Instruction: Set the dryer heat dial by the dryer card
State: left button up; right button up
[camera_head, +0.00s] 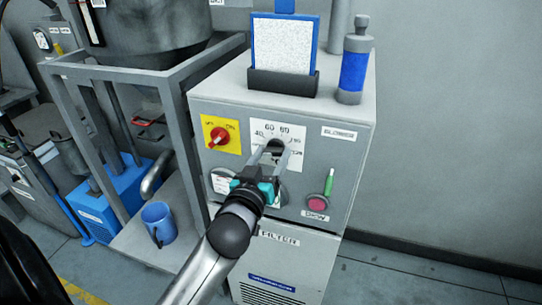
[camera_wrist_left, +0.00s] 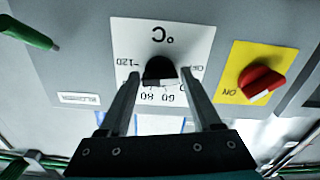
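The heat dial is a black knob (camera_wrist_left: 160,71) on a white °C plate (camera_head: 290,134) on the front of the grey dryer cabinet (camera_head: 340,160). The plate carries printed numbers; 60, 80 and 120 can be read. My left gripper (camera_head: 271,153) is at the dial. In the left wrist view its two fingers (camera_wrist_left: 160,78) stand on either side of the knob, with small gaps showing. I cannot make out where the knob points. My right gripper is not in view.
A red rotary switch (camera_head: 218,137) on a yellow plate (camera_head: 233,123) sits left of the dial. A green-handled lever (camera_head: 329,182) and a round pink-red button (camera_head: 317,204) are at right. A blue bottle (camera_head: 354,70) stands on top. A blue mug (camera_head: 158,222) stands on the lower shelf.

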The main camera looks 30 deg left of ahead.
pick_arm(q)
grip_shut()
dwell(0.3)
jog(key=shift+m+p, duration=0.3)
jog(key=shift+m, duration=0.1)
jog(key=m+p, duration=0.1)
jog(key=m, duration=0.1)
jog(key=shift+r+m+p, duration=0.1)
jog(key=shift+m+p, duration=0.25)
jog(key=shift+m, duration=0.05)
jog(key=m+p, duration=0.2)
jog(key=m, duration=0.2)
jog(key=m+p, duration=0.1)
jog(key=m, duration=0.3)
jog(key=shift+m+p, duration=0.5)
jog(key=shift+m, duration=1.7)
